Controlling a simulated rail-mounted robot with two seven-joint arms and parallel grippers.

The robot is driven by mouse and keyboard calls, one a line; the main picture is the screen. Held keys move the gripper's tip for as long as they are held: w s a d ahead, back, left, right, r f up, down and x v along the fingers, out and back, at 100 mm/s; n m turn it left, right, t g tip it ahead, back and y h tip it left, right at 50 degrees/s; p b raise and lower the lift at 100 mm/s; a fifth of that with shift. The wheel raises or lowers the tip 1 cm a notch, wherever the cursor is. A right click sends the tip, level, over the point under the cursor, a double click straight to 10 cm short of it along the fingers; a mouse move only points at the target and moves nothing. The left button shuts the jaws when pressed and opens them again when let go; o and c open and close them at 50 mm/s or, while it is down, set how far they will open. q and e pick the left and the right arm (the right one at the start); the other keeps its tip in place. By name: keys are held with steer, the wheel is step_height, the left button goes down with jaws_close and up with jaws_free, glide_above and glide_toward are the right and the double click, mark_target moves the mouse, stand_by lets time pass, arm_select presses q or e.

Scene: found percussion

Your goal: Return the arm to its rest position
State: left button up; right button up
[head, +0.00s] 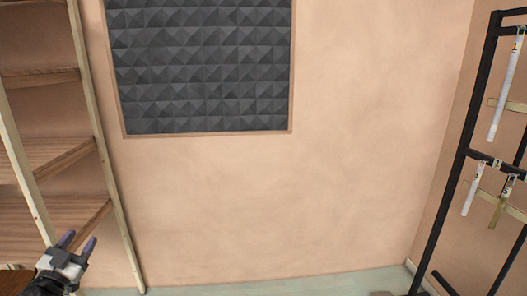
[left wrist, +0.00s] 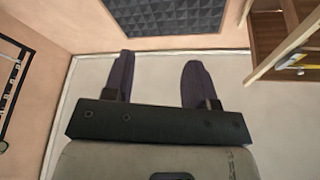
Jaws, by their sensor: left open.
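My left gripper (head: 76,241) is at the lower left in the head view, in front of the wooden shelf unit (head: 53,160). Its two purple fingers stand apart with nothing between them. In the left wrist view the gripper (left wrist: 158,82) points over bare floor, its fingers open and empty. My right gripper does not show in either view.
A black rack (head: 465,140) with hanging numbered tubes (head: 505,85) stands at the right. A dark foam panel (head: 200,65) hangs on the back wall.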

arm_select(q)
steer(key=s+a+f+n+g+y, duration=0.2)
steer(key=a+f+n+g+y, duration=0.5)
steer(key=a+y, duration=0.45)
steer(key=s+f+g+h, duration=0.2)
steer(key=s+f+g, duration=0.8)
steer(key=g, duration=0.2)
steer(key=s+d+f+m+h, duration=0.1)
steer(key=s+d+f+h, duration=0.1)
steer(key=s+d+f, duration=0.6)
steer(key=s+d+f+m+t+h, duration=0.1)
steer(key=s+d+f+m, duration=0.2)
steer(key=d, duration=0.8)
steer(key=s+d+f+h, duration=0.2)
steer(key=s+d+f, duration=0.45)
steer(key=d, duration=0.35)
steer(key=s+d+r+h, duration=0.35)
steer(key=s+d, duration=0.75)
steer(key=s, duration=0.5)
step_height(320, 180, up, 18)
steer(key=p, duration=1.7)
steer(key=shift+s+d+f+n+p, duration=0.2)
steer(key=shift+d+n+p, duration=0.1)
steer(key=shift+p, duration=0.1)
steer(key=shift+a, duration=0.1)
steer(key=shift+c, duration=0.9)
steer(key=shift+s, duration=0.1)
